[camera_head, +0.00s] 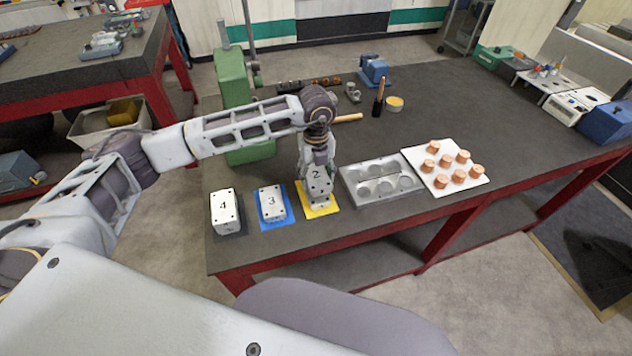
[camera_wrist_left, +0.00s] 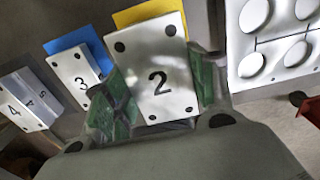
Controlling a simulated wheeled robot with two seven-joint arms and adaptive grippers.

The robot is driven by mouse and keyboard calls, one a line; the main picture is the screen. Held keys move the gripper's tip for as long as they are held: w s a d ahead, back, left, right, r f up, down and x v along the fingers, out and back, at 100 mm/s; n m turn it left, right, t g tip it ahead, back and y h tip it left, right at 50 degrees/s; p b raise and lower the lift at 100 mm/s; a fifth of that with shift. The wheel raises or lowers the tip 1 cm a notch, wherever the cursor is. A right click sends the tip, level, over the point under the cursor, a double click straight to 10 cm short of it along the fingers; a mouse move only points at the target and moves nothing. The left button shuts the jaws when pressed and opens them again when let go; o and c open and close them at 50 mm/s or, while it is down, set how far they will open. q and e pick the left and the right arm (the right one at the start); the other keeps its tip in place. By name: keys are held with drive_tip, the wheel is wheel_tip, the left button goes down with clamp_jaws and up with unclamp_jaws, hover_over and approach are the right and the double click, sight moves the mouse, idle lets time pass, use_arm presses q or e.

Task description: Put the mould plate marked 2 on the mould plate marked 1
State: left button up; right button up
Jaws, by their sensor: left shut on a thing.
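The mould plate marked 2 (camera_head: 316,186) is a light metal block with dark corner holes. It is over the yellow mat (camera_head: 332,208) at the table's front. My left gripper (camera_head: 317,177) comes down from above and is shut on this plate. In the left wrist view the plate marked 2 (camera_wrist_left: 160,85) sits between the green-padded fingers of the gripper (camera_wrist_left: 160,95). I cannot tell whether it touches anything underneath. No plate face marked 1 shows; the space under the plate marked 2 is largely hidden. My right gripper is not in view.
The plate marked 3 (camera_head: 271,203) stands on a blue mat (camera_head: 289,217), left of the yellow one. The plate marked 4 (camera_head: 225,211) is further left. A grey tray with round hollows (camera_head: 350,180) and a white board (camera_head: 482,180) with several copper pieces lie right.

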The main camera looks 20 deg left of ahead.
sight(316, 182)
use_arm(q)
drive_tip(key=shift+f+p, duration=0.35)
drive_tip(key=shift+f, duration=1.45)
drive_tip(key=shift+f, duration=0.15)
drive_tip(key=o, duration=1.4)
drive_tip(key=shift+r, duration=0.2)
